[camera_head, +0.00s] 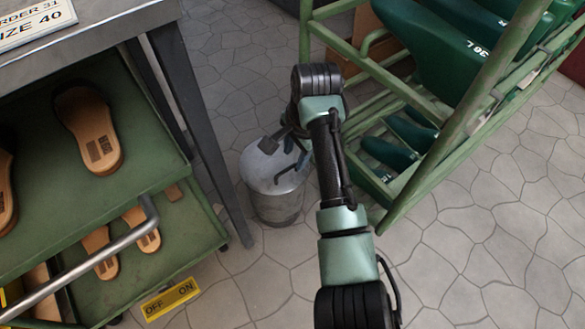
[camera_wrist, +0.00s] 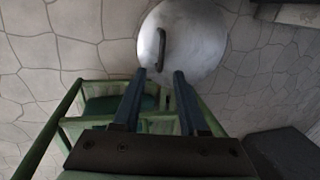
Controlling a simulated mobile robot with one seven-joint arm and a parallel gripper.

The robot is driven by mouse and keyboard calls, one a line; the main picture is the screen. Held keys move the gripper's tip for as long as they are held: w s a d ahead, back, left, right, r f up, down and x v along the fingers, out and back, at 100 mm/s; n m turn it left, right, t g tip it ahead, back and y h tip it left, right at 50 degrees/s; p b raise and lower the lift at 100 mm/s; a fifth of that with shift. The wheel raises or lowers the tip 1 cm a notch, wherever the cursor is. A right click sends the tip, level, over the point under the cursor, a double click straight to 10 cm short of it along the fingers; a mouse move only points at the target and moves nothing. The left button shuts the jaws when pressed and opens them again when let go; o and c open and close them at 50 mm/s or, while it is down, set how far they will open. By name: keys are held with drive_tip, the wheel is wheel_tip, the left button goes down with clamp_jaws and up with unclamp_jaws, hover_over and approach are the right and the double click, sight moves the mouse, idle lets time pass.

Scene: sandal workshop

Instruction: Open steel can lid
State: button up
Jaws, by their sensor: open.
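The steel can (camera_head: 277,207) stands on the floor between the bench leg and the green rack. Its round steel lid (camera_head: 262,178) lies flat on top, partly hidden by my gripper. The lid also shows in the wrist view (camera_wrist: 205,45), with a dark bar handle (camera_wrist: 161,47) on it. My gripper (camera_head: 290,158) is over the lid, open and empty. In the wrist view, its two fingers (camera_wrist: 163,75) point at the handle, whose near end lies between the fingertips in the picture. I cannot tell the exact height gap.
A green rack (camera_head: 400,90) with green shoe lasts stands close on the right. A metal bench (camera_head: 105,30) and its leg (camera_head: 205,130) are on the left, with green shelves (camera_head: 150,255) of sandals. A yellow OFF/ON sign (camera_head: 170,299) is low left. Tiled floor is free at lower right.

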sight(292, 167)
drive_tip(key=shift+w+a+f+b, duration=0.2)
drive_tip(key=shift+f+b, duration=0.45)
drive_tip(key=shift+f, duration=0.45)
drive_tip(key=shift+w+a+f+b, duration=0.15)
drive_tip(key=shift+f+b, duration=0.5)
drive_tip(key=shift+f, duration=0.4)
drive_tip(key=shift+d, duration=0.1)
clamp_jaws()
